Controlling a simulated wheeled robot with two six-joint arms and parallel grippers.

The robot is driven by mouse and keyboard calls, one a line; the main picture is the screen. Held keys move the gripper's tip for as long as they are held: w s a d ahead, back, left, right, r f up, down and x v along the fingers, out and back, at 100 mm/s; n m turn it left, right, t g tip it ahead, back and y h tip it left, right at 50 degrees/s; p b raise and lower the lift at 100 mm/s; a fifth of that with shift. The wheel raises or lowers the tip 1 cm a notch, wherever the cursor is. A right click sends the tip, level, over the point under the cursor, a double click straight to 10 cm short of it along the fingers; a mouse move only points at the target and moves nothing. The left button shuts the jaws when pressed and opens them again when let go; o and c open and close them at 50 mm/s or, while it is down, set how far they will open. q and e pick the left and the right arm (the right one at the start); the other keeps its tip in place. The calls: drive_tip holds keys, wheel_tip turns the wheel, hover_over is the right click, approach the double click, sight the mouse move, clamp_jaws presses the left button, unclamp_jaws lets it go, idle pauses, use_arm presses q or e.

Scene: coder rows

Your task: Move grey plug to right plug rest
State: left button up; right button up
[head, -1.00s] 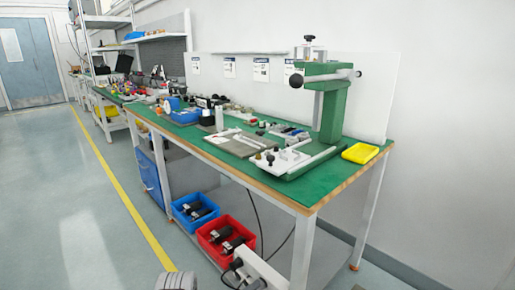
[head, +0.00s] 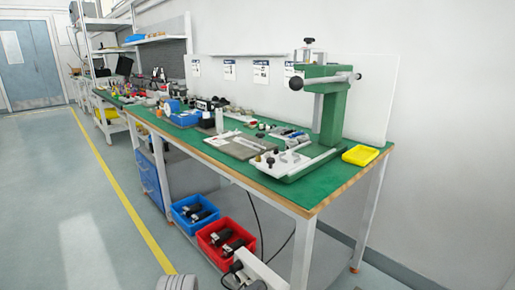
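A light plate with several small dark and brass-coloured knobs (head: 291,160) lies on the green workbench top (head: 330,185), in front of the green press (head: 331,112). These pieces are too small for me to tell which, if any, is the grey plug. I cannot pick out the right plug rest either. Neither of my grippers is in view.
A yellow tray (head: 361,155) sits at the bench's near right corner. A blue bin (head: 194,212) and a red bin (head: 225,241) with dark parts stand below. A white block (head: 262,269) is beside the red bin. The floor left of the yellow line (head: 122,207) is clear.

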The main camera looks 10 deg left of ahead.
use_arm(q)
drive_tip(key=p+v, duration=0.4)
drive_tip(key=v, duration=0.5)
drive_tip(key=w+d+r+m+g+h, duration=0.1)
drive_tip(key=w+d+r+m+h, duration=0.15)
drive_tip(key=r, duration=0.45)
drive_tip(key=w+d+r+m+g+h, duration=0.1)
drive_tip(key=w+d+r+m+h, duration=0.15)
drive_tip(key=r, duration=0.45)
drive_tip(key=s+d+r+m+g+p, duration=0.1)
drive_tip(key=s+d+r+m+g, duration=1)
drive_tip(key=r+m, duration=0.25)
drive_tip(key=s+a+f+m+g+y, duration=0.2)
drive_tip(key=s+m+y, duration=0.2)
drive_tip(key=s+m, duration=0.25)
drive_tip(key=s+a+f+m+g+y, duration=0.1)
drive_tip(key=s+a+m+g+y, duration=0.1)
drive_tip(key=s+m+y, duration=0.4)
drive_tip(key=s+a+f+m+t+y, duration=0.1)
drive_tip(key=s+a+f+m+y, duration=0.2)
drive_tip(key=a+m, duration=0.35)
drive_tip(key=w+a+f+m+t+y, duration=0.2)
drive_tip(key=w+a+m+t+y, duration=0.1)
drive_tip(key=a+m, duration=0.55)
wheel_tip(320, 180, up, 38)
drive_tip(key=p, duration=3.8)
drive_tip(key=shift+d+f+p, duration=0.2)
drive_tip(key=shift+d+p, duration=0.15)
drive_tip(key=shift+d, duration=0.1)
